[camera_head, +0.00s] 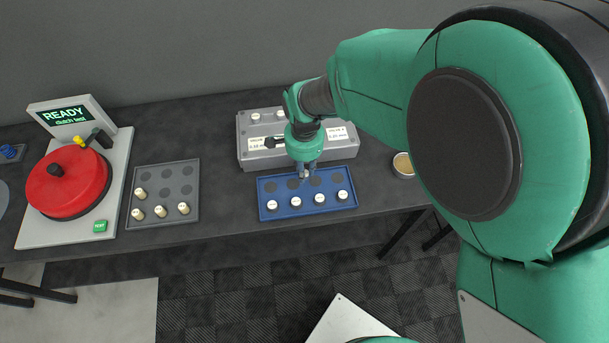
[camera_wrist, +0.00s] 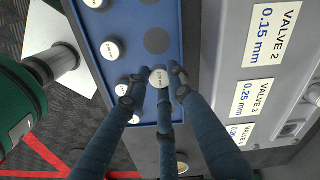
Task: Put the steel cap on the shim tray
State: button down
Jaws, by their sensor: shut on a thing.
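My gripper (camera_head: 304,172) points down over the back row of the blue tray (camera_head: 267,209), which I take for the shim tray. Its fingers are shut on a small pale round cap, which I take for the steel cap; its top shows small dark lettering in the wrist view (camera_wrist: 159,78). I cannot tell whether it touches the tray or hangs just above it. The tray's front row holds several white round pieces (camera_head: 320,198). Its back row shows dark round spots (camera_head: 337,178), partly hidden by my fingers.
A grey box with valve labels (camera_head: 345,152) and small caps on top (camera_head: 280,115) stands directly behind the blue tray. A round dish (camera_head: 403,165) stands right. A grey tray with cream pieces (camera_head: 192,172) and a red clutch tester (camera_head: 67,183) are left. Bare bench separates the trays.

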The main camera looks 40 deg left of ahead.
jog(key=shift+f+b, duration=0.4)
jog(key=shift+f, duration=1.35)
jog(key=shift+f, duration=0.1)
jog(key=c, duration=1.8)
grip_release()
notch_tip(320, 180, up, 12)
jog(key=shift+r+p, duration=0.1)
jog(key=shift+p, duration=1)
